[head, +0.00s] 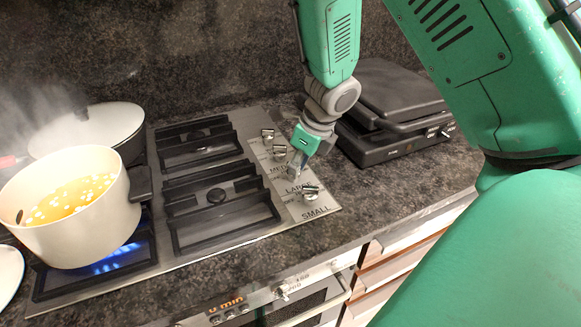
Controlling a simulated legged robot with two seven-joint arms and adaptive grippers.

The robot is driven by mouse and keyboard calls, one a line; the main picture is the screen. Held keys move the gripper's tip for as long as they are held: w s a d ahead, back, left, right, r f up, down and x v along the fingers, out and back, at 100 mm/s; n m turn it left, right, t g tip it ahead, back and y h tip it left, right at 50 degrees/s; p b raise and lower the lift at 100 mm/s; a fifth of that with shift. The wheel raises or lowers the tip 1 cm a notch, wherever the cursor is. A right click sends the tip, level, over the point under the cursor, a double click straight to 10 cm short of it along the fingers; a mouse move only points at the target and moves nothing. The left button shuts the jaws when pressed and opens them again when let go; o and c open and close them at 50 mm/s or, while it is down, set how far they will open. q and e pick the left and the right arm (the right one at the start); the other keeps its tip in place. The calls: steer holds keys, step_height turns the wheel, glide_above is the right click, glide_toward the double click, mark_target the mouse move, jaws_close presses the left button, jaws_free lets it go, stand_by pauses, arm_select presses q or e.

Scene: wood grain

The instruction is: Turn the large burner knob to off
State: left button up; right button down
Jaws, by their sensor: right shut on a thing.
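The stove's control strip at the right of the cooktop carries a column of metal knobs. The large burner knob (292,172) sits just above the "LARGE" label and is mostly hidden by my right gripper. My right gripper (297,167) reaches down from above and is shut on this knob. A blue flame (115,261) burns at the front left burner, under a white pot (60,236) of steaming yellow soup. My left gripper is not in view.
Another knob (310,193) sits close in front, above the "SMALL" label; two more (267,135) (280,152) sit behind. A dark grill appliance (395,115) stands right of the gripper. The right burners are bare.

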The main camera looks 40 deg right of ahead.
steer(key=shift+w+d+n, duration=0.15)
steer(key=shift+d+n, duration=0.3)
steer(key=shift+n, duration=0.25)
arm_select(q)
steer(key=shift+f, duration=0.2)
arm_select(e)
steer(key=n+y, duration=0.1)
steer(key=n, duration=0.1)
steer(key=shift+d+n, duration=0.1)
steer(key=shift+n, duration=0.6)
steer(key=c, duration=1.8)
jaws_free()
steer(key=shift+w+g, duration=0.1)
steer(key=shift+g, duration=0.2)
steer(key=shift+o, duration=1.2)
steer(key=shift+d+f, duration=0.3)
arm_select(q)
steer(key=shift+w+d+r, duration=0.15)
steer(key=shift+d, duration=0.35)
